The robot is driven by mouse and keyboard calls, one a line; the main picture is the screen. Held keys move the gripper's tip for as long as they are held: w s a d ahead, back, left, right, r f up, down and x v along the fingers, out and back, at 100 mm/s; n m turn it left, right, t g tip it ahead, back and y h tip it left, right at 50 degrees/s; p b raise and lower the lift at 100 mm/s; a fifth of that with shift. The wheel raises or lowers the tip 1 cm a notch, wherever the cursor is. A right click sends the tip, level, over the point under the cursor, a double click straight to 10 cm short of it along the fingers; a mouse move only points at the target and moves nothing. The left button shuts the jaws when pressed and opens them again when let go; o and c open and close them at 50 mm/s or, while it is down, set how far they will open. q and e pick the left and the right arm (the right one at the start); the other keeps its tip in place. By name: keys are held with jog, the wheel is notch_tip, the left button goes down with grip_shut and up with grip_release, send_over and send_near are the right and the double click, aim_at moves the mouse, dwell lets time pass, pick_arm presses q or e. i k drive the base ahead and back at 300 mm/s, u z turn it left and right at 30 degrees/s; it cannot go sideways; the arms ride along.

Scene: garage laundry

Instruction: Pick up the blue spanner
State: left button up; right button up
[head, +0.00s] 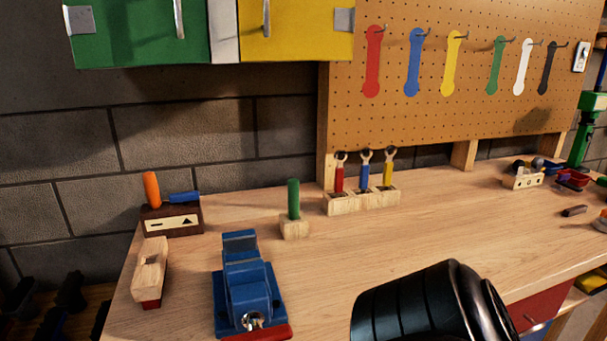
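The blue spanner (365,176) stands upright in a small wooden block stand (364,200) on the workbench, below the pegboard. Its handle is blue and its open metal head points up. A red spanner (339,178) stands to its left and a yellow spanner (388,173) to its right in the same row of blocks. A flat blue spanner shape (413,62) also shows on the pegboard under a hook. Neither of my grippers is in view; only a black part of my arm shows at the bottom, in front of the bench.
On the workbench (460,215), a blue vice (244,290), a wooden plane (151,270), a dark block with coloured handles (172,218) and a green-handled tool (293,200) stand left. Cabinets (290,35) hang above. Small parts lie far right; the bench right of the spanners is clear.

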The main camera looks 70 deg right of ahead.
aim_at(365, 168)
jog(key=z, duration=0.8)
jog(key=i, duration=0.1)
jog(key=z, duration=2.7)
